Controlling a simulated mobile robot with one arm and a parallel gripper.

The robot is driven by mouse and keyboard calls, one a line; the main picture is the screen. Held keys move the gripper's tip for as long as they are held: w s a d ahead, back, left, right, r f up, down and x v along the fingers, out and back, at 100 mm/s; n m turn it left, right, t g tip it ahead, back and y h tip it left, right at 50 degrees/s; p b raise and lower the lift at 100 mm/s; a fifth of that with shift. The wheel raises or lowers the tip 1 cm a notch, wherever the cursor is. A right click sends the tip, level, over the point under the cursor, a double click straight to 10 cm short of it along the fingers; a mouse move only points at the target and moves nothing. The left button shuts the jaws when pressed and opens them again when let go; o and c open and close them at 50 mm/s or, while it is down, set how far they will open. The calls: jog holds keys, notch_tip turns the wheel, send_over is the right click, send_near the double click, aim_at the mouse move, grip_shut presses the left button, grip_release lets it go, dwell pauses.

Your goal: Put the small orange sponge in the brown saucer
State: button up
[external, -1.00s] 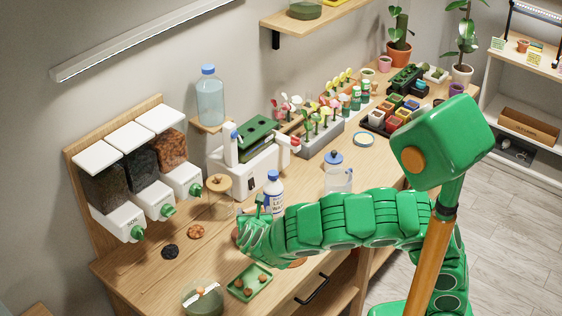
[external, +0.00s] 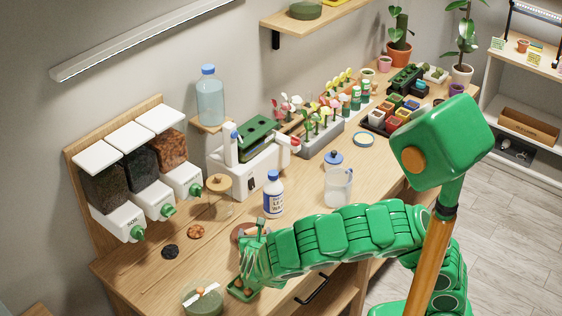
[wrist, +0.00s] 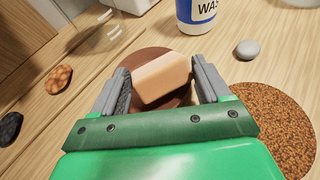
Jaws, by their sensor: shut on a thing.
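The small orange sponge (wrist: 162,80) is a peach-orange block between the two grey fingers of my gripper (wrist: 161,70) in the wrist view. My gripper is shut on it. The brown saucer (wrist: 150,58) is a dark round dish directly behind and around the sponge in that view. I cannot tell whether the sponge touches the saucer or is held just above it. In the external view my green gripper (external: 256,243) is low over the bench, beside the saucer (external: 237,232), which is partly hidden by it.
A white bottle with a blue label (external: 273,195) stands close behind the saucer. A grey pebble (wrist: 248,49) and a cork disc (wrist: 272,122) lie to the right in the wrist view. A clear jug (external: 338,186) stands further right.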

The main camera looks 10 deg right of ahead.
jog(key=shift+f, duration=0.25)
jog(key=shift+f, duration=0.1)
jog(key=o, duration=1.1)
jog(key=shift+f, duration=0.1)
jog(key=shift+v, duration=2.35)
jog(key=shift+s, duration=0.15)
jog(key=shift+c, duration=0.7)
